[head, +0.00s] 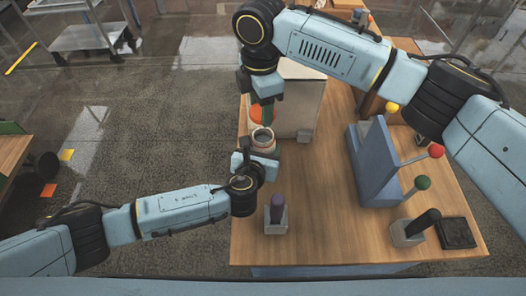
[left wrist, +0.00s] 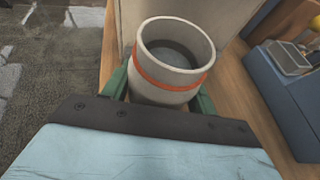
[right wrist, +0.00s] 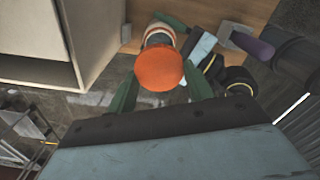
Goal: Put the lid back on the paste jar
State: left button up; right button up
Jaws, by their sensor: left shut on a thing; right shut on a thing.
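The paste jar (head: 263,142) is open-topped, pale, with an orange band, and stands upright near the table's left edge. My left gripper (head: 261,153) is shut on it. In the left wrist view the jar (left wrist: 175,62) sits between the green fingers, its mouth uncovered and its inside dark grey. The orange lid (head: 255,113) is in my right gripper (head: 264,108), which is shut on it just behind and above the jar. In the right wrist view the round lid (right wrist: 160,68) lies between the green fingers and overlaps part of the jar (right wrist: 159,33).
A pale box (head: 301,95) stands close behind the jar. A blue machine (head: 374,170) with red, green and yellow knobs stands at the right. A purple-handled item (head: 277,213), a black-handled item in a grey block (head: 408,233) and a black tray (head: 458,233) are near the front.

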send_over(261, 129)
jog(key=s, duration=0.2)
jog(key=shift+s+f, duration=0.2)
jog(key=shift+f, duration=2.3)
jog(key=shift+f, duration=0.1)
jog(key=shift+f, duration=0.8)
jog(key=shift+f, duration=0.55)
